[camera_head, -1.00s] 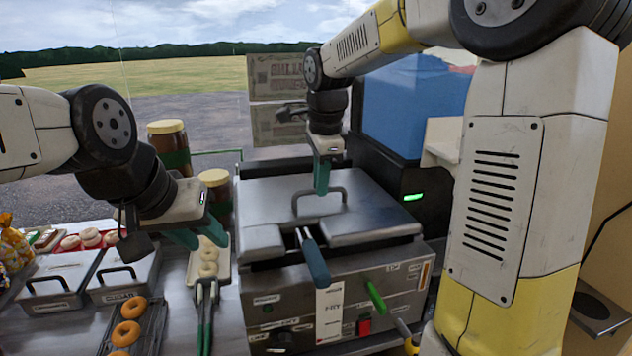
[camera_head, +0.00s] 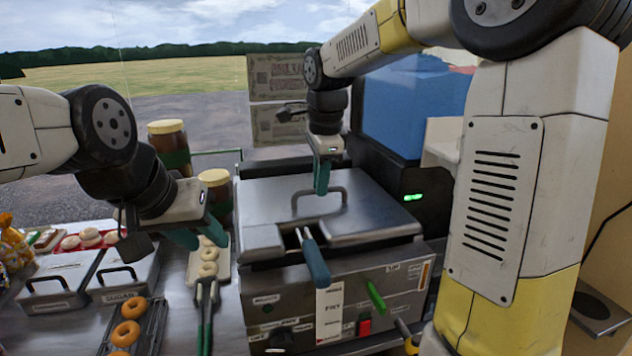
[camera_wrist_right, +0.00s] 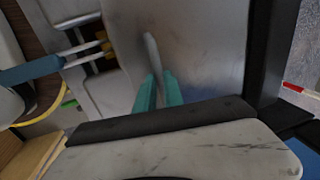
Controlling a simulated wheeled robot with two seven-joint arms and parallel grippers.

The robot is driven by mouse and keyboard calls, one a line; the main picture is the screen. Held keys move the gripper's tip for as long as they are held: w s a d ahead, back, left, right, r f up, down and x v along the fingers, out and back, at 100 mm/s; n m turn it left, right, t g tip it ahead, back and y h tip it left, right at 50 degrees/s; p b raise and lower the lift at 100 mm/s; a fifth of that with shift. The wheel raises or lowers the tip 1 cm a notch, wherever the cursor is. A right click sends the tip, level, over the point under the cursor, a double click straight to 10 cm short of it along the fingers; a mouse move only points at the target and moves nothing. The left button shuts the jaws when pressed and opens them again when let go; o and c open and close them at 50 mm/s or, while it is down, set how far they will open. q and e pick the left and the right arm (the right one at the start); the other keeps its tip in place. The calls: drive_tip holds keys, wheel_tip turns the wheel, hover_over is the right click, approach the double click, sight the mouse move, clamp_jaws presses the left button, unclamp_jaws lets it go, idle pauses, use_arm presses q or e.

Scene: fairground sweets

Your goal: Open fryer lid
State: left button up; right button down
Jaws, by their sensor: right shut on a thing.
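The fryer (camera_head: 330,290) stands in the middle of the head view with its steel lid (camera_head: 268,205) lying flat and closed on top. An arched handle (camera_head: 335,190) rises from the lid. My right gripper (camera_head: 321,188) points down at the handle, its green fingers shut on it. In the right wrist view the fingers (camera_wrist_right: 158,92) close about the grey handle bar (camera_wrist_right: 151,50). My left gripper (camera_head: 199,238) hangs left of the fryer over the counter, away from the lid; its fingers look apart with nothing between them.
A blue-handled basket (camera_head: 315,262) sticks out at the fryer's front. Tongs (camera_head: 205,310) and a tray of doughnuts (camera_head: 155,325) lie left of it. Brown jars (camera_head: 217,190) stand behind. A blue box (camera_head: 412,105) stands behind right. Lidded steel containers (camera_head: 125,275) sit further left.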

drive_tip(key=shift+r, duration=0.1)
drive_tip(key=shift+w+r, duration=0.2)
drive_tip(key=shift+r, duration=0.2)
use_arm(q)
drive_tip(key=shift+s, duration=0.1)
use_arm(e)
drive_tip(key=w+a+r, duration=0.1)
drive_tip(key=w+r, duration=0.7)
drive_tip(key=r, duration=0.1)
drive_tip(key=shift+a, duration=0.35)
use_arm(q)
drive_tip(key=shift+c, duration=0.5)
